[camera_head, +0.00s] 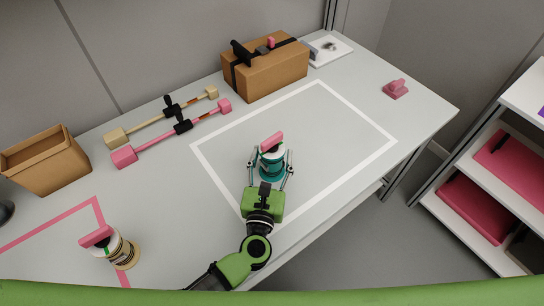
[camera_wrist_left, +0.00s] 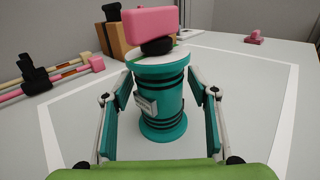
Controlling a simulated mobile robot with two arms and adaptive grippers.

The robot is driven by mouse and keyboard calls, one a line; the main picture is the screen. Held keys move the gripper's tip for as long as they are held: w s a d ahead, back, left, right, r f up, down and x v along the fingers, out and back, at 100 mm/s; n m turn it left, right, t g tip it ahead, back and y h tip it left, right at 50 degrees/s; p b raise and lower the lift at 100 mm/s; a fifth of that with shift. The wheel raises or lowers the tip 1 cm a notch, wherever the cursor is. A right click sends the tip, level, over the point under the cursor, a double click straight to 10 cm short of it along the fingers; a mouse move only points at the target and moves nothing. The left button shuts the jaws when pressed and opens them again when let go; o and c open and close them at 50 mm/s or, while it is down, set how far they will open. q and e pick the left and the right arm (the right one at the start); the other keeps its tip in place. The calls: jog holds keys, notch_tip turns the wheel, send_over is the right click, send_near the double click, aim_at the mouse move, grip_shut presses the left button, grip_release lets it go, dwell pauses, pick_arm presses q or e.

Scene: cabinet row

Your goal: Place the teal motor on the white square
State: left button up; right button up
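The teal motor (camera_head: 270,168) stands upright on the table inside the white square outline (camera_head: 385,131). It has a white top with a black knob and a pink block (camera_head: 272,143). In the left wrist view the motor (camera_wrist_left: 160,100) shows dark bands and a small label on its side. My left gripper (camera_head: 270,170) is around the motor, one finger on each side. In the left wrist view its fingers (camera_wrist_left: 160,75) are spread, with gaps beside the motor's body; whether the tips touch it is hard to tell. My right gripper is not in view.
A tan motor (camera_head: 124,252) with a pink-topped cap stands at the pink square (camera_head: 97,217). Two bar tools (camera_head: 160,142) lie behind. A brown box (camera_head: 266,73), an open carton (camera_head: 45,162) and a pink part (camera_head: 396,89) are on the table. The white square's right side is free.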

pick_arm(q)
jog(key=shift+r, duration=0.25)
jog(key=s, duration=0.3)
jog(key=s+a+b, duration=0.1)
jog(key=s, duration=0.6)
jog(key=shift+s+a+f+b, duration=0.25)
jog(key=shift+a+b, duration=0.1)
jog(key=shift+b, duration=0.05)
jog(key=shift+s+a+r, duration=0.1)
jog(key=shift+s+r, duration=0.05)
jog(key=shift+s, duration=0.6)
